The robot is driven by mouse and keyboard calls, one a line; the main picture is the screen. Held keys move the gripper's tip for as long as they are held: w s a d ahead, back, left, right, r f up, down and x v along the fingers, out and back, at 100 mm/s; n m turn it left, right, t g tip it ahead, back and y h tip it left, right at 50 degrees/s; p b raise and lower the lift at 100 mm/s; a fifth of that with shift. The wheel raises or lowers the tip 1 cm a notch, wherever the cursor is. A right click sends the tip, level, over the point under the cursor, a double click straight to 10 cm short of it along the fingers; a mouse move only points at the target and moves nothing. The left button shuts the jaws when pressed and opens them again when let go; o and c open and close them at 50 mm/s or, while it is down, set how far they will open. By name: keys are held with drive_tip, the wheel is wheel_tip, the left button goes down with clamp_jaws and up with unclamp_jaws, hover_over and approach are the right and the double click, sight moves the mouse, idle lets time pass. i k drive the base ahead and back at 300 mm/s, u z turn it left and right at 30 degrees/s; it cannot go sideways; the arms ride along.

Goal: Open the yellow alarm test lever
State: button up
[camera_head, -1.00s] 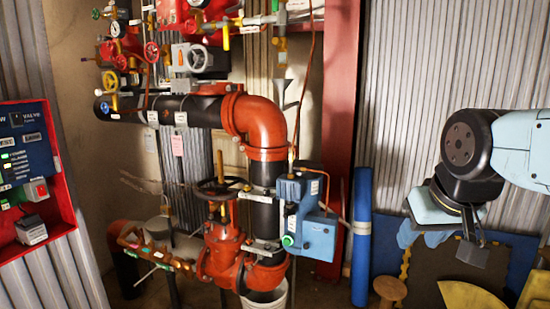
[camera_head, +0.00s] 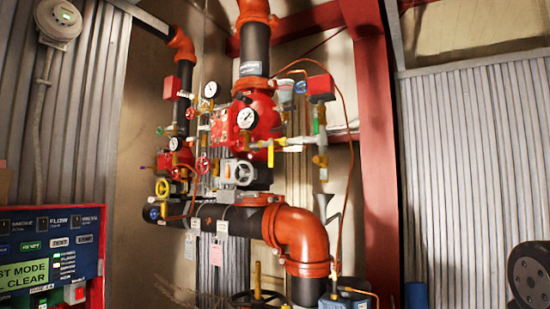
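A small yellow lever (camera_head: 270,154) hangs upright on a horizontal brass and grey branch pipe (camera_head: 295,143), just right of the red valve body (camera_head: 246,122) with its white-faced gauge. It looks like the alarm test lever, but no label on it can be read. My gripper is out of view; only a black round joint of my arm shows at the lower right edge, far from the lever. Nothing covers the lever.
A red column (camera_head: 378,140) is further right. A red-framed control panel (camera_head: 50,245) is at lower left.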

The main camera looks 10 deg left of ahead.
sight(270, 149)
drive_tip(key=k, duration=1.35)
drive_tip(key=u, duration=0.7)
drive_tip(key=i, duration=1.85)
drive_tip(key=z, duration=0.6)
drive_tip(key=k, duration=0.85)
